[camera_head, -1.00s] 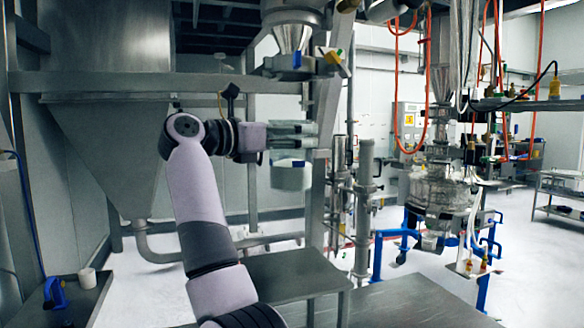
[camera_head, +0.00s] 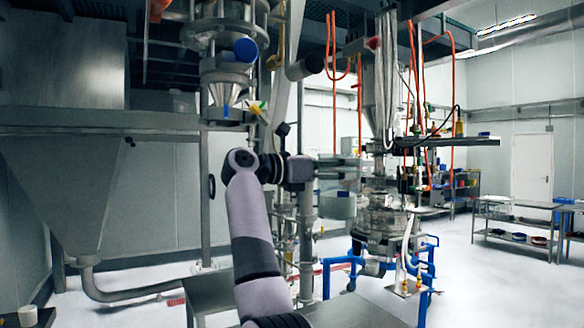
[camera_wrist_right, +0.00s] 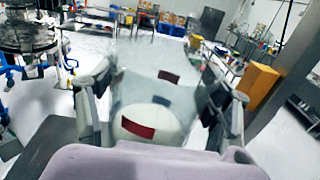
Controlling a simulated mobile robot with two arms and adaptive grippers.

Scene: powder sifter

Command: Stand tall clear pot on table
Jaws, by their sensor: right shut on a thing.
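The tall clear pot (camera_head: 338,206) is a see-through, pale vessel hanging under my right gripper (camera_head: 338,170), in the air in front of the machinery. In the right wrist view the pot (camera_wrist_right: 155,95) fills the space between the two fingers of my right gripper (camera_wrist_right: 158,100). The gripper is shut on it. Red and dark patches show on or through the clear wall. A grey metal table (camera_head: 355,313) is at the bottom of the head view, lower than the pot. My left gripper is not in view.
A lower grey table or step (camera_head: 210,292) stands left of my right arm. A steel vessel on a blue frame (camera_head: 383,222) is right of the pot. A large hopper (camera_head: 80,190) is at the left. Open floor (camera_head: 480,285) lies right.

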